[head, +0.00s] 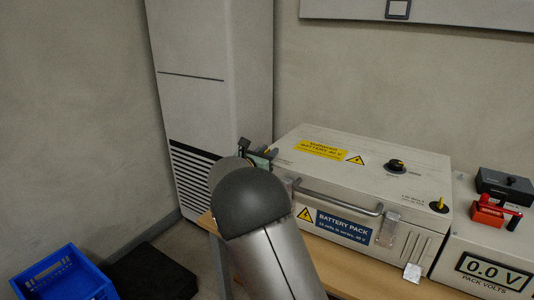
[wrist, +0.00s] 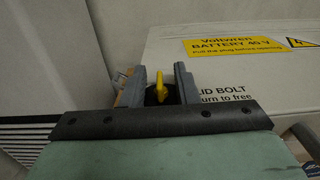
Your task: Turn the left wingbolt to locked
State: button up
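The left wingbolt (wrist: 159,86) has a yellow wing on a dark round base, at the left edge of the battery pack lid (wrist: 225,75). In the wrist view its wing stands nearly in line with my fingers. My gripper (wrist: 160,82) is open, with one finger on each side of the wing and a visible gap on both sides. In the head view my gripper (head: 259,153) is at the lid's left end, and my arm hides the left wingbolt. The battery pack (head: 410,240) is a pale box with its lid shut.
A second yellow wingbolt (head: 438,205) is at the lid's right corner, and a black knob (head: 396,166) sits farther back. A front handle (head: 340,199) sticks out near my arm. A pack volts meter (head: 490,270) reads 0.0 V. A blue crate (head: 62,274) stands lower left.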

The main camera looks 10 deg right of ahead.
grip_shut()
jog(key=shift+a+r+m+g+h+p, duration=0.1)
jog(key=shift+r+m+g+h+p, duration=0.2)
jog(key=shift+p, duration=0.6)
jog(key=shift+m+g+h+p, duration=0.3)
jog(key=shift+g+h+p, duration=0.1)
jog(key=shift+p, duration=0.25)
jog(key=m+g+h+p, duration=0.1)
jog(key=p, duration=0.2)
jog(key=shift+g, duration=0.3)
jog(key=m+g+h+p, duration=0.2)
jog(key=m+g+p, duration=0.1)
jog(key=shift+g+p, duration=0.3)
jog(key=shift+p, duration=0.05)
jog(key=shift+f+m+g+h+p, duration=0.2)
jog(key=shift+m+g+h+p, duration=0.25)
jog(key=shift+m+g, duration=0.6)
jog(key=shift+f+m+g+h+p, duration=0.15)
jog(key=shift+m+g+h+p, duration=0.3)
jog(key=shift+g, duration=1)
jog(key=shift+m+g, duration=0.5)
jog(key=shift+g, duration=0.1)
